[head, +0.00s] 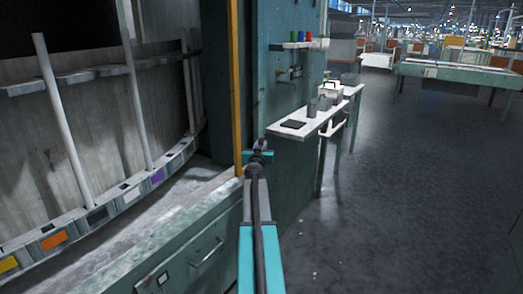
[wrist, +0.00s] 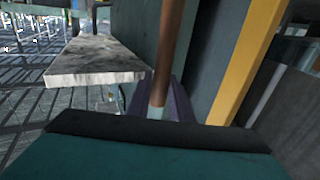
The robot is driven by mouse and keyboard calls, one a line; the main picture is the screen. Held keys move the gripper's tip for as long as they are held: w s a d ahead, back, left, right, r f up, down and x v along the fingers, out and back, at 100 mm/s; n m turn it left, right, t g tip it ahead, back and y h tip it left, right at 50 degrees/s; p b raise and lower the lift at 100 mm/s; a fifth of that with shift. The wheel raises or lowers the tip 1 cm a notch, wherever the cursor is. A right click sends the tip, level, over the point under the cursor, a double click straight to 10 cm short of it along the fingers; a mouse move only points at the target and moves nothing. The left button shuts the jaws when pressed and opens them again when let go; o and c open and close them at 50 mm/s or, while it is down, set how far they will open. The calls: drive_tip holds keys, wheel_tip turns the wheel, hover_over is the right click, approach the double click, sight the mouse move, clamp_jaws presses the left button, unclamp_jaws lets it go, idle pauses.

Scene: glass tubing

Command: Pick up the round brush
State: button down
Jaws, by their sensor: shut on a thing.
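My gripper (head: 258,156) is at the end of my outstretched arm, in front of the teal cabinet side and near the left end of the white shelf. In the wrist view, my gripper (wrist: 162,108) is shut on a brown rod, which looks like the handle of the round brush (wrist: 173,52). The rod stands up from between the jaws, slightly tilted. No bristles can be made out. In the head view only a small reddish-brown bit shows above the jaws.
The white shelf (head: 290,129) carries a dark flat pad (head: 293,124), grey containers and a white holder. A yellow post (head: 237,85) stands close left of my gripper. A machine bay with white rods lies left. The floor (head: 410,180) at right is clear.

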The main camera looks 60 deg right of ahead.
drive_tip(key=shift+r+p, duration=0.4)
drive_tip(key=shift+r, duration=0.9)
